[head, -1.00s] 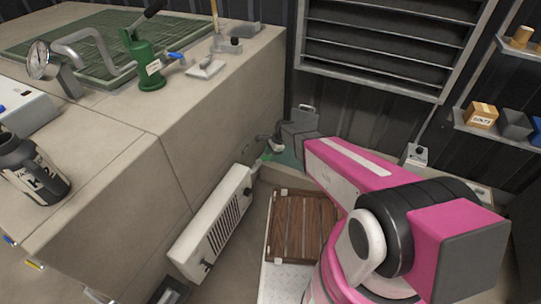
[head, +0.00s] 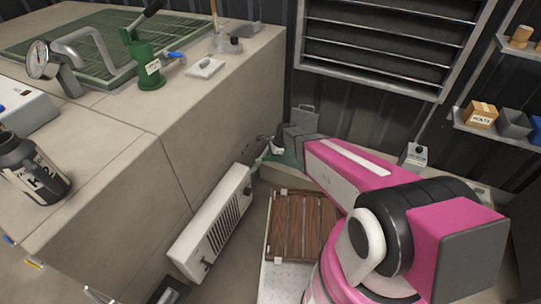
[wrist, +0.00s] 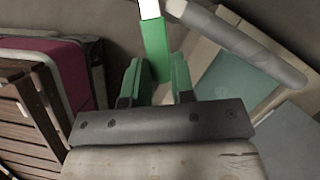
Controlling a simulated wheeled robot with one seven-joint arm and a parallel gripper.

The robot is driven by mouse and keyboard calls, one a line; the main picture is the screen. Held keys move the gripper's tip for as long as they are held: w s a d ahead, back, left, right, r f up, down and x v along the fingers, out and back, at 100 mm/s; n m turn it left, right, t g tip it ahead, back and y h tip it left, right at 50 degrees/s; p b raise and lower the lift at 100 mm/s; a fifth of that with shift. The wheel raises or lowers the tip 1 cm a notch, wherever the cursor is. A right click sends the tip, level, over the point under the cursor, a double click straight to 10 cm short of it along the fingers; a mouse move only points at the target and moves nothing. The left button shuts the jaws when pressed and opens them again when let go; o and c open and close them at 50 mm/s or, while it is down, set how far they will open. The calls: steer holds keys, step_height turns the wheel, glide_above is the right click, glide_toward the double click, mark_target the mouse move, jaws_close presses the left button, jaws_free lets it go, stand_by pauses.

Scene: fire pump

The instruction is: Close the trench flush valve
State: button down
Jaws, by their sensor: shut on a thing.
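In the wrist view, a green lever (wrist: 156,48) with a white end stands between the two green fingers of my gripper (wrist: 157,82). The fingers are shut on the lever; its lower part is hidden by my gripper. A grey pipe (wrist: 245,45) runs diagonally beside it on the right, close to the lever. In the head view, my gripper (head: 276,148) is small and partly hidden, low beside the counter's far end. The lever cannot be made out clearly there, and the valve body is not clear in either view.
The concrete counter (head: 225,100) rises left of my gripper. A white louvred heater (head: 212,222) is on its side. A wooden slatted pallet (head: 300,225) lies below my arm. A green hand pump (head: 145,62) and a gauge (head: 40,60) stand on the counter.

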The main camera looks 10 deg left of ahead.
steer(key=shift+s+m+t, duration=0.65)
steer(key=shift+s+m, duration=0.45)
steer(key=shift+m, duration=0.65)
steer(key=shift+s+m+t, duration=0.65)
steer(key=shift+s+m, duration=0.4)
steer(key=shift+m, duration=0.7)
steer(key=shift+a, duration=0.1)
steer(key=c, duration=1)
jaws_free()
steer(key=shift+o, duration=0.2)
steer(key=v, duration=1)
steer(key=shift+s+r, duration=0.15)
steer(key=shift+r, duration=0.2)
